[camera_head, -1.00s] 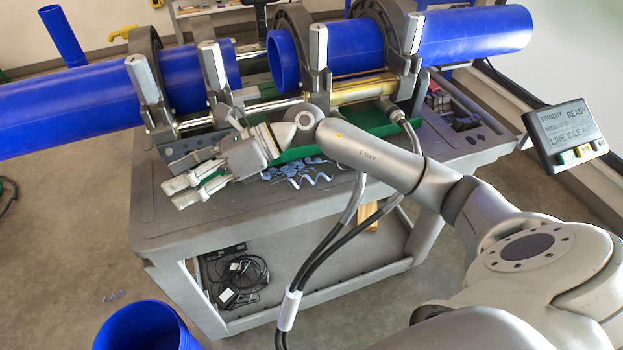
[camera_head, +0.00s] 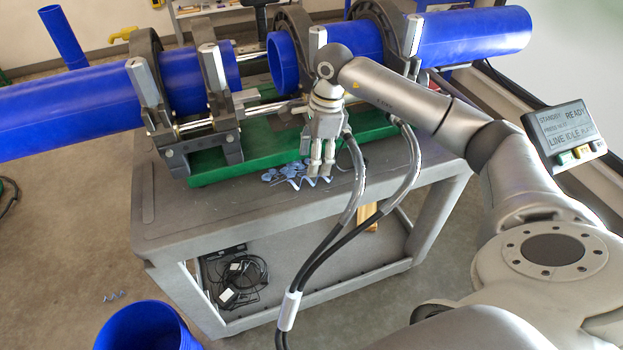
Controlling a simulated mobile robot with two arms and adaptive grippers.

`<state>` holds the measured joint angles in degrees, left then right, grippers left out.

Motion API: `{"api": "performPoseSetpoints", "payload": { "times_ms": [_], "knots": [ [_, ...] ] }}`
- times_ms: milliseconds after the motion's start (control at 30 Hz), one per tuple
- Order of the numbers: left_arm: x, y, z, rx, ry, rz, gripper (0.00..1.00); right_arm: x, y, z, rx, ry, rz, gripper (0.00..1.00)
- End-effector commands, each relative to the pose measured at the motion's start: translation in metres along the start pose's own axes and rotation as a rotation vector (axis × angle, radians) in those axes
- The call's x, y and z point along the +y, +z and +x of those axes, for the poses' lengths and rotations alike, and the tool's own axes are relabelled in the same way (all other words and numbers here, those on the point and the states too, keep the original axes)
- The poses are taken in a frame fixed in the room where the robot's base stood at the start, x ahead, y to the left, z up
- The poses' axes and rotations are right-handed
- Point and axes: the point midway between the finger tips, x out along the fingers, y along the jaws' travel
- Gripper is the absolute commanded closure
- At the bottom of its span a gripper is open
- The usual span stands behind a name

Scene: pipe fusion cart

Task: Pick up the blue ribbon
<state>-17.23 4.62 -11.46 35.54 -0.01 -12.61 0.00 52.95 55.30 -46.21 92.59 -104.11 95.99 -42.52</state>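Blue ribbon shavings (camera_head: 285,173) lie in a loose pile on the grey cart top, in front of the green base. A curled, wavy blue ribbon (camera_head: 306,182) lies at the front of the pile. My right gripper (camera_head: 321,174) points down at the pile's right end, with its fingertips right by the wavy ribbon. A narrow gap shows between its fingers, so it looks open. I cannot tell whether the fingertips touch the ribbon or whether part of it lies between them. My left gripper is not in view.
Blue pipes (camera_head: 80,110) sit in the fusion machine's clamps (camera_head: 212,80) behind the gripper. The green base (camera_head: 225,167) borders the pile. The cart's front left top (camera_head: 180,210) is clear. A blue bin (camera_head: 145,325) and small blue curls (camera_head: 115,297) are on the floor.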

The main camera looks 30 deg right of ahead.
Motion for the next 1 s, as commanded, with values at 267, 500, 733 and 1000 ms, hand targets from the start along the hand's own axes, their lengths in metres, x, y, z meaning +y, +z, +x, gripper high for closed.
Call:
{"api": "performPoseSetpoints", "payload": {
  "times_ms": [267, 500, 733, 1000],
  "knots": [
    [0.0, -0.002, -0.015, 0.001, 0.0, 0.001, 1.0, 0.004, -0.001, 0.03, -0.001, 0.004, 0.0, 0.45],
    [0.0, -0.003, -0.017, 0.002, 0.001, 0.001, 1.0, 0.003, -0.001, 0.054, -0.003, 0.0, -0.001, 0.45],
    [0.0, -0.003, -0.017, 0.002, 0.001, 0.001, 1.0, 0.003, -0.001, 0.055, -0.003, -0.001, -0.001, 0.47],
    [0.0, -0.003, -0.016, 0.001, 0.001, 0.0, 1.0, 0.003, -0.001, 0.055, -0.003, -0.001, -0.001, 0.78]
  ]
}}
